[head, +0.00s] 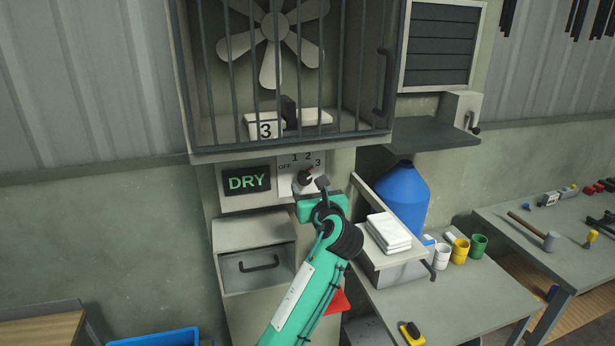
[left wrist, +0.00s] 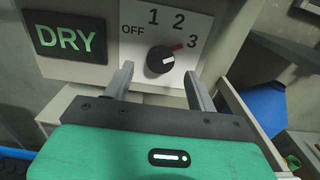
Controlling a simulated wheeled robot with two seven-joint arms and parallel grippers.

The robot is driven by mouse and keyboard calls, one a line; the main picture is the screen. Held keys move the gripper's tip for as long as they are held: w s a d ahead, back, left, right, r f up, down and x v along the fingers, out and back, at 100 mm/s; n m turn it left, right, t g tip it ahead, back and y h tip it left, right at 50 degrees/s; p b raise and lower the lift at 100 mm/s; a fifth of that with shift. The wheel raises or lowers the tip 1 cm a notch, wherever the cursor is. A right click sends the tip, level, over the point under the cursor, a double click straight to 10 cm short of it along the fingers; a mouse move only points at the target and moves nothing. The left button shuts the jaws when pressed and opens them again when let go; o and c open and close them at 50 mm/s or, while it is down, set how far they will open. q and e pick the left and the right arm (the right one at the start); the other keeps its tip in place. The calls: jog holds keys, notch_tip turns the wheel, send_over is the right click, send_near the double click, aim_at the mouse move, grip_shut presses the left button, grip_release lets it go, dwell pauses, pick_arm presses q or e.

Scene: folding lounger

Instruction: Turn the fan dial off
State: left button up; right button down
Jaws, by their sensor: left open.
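The fan dial (head: 303,177) is a round dark knob on a white panel (head: 285,172) marked OFF, 1, 2 and 3. In the left wrist view the dial (left wrist: 160,60) has a red pointer aimed up and right, toward the 3, and a small white mark on its face. My left gripper (left wrist: 158,73) is open, its two grey fingers just below and to either side of the dial, with no clear contact. In the head view the left gripper (head: 308,187) partly covers the dial's surroundings. The fan (head: 275,45) is behind bars above. My right gripper is out of view.
A lit green DRY sign (head: 247,181) is left of the dial panel. The barred cabinet's ledge (head: 230,150) overhangs it. A drawer (head: 253,268) is below. A blue jug (head: 405,192), folded white cloths (head: 388,230) and cups stand to the right.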

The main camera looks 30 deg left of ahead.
aim_at(306, 181)
pick_arm(q)
jog(key=shift+p+x, duration=0.4)
jog(key=shift+x, duration=1.15)
jog(key=c, duration=1)
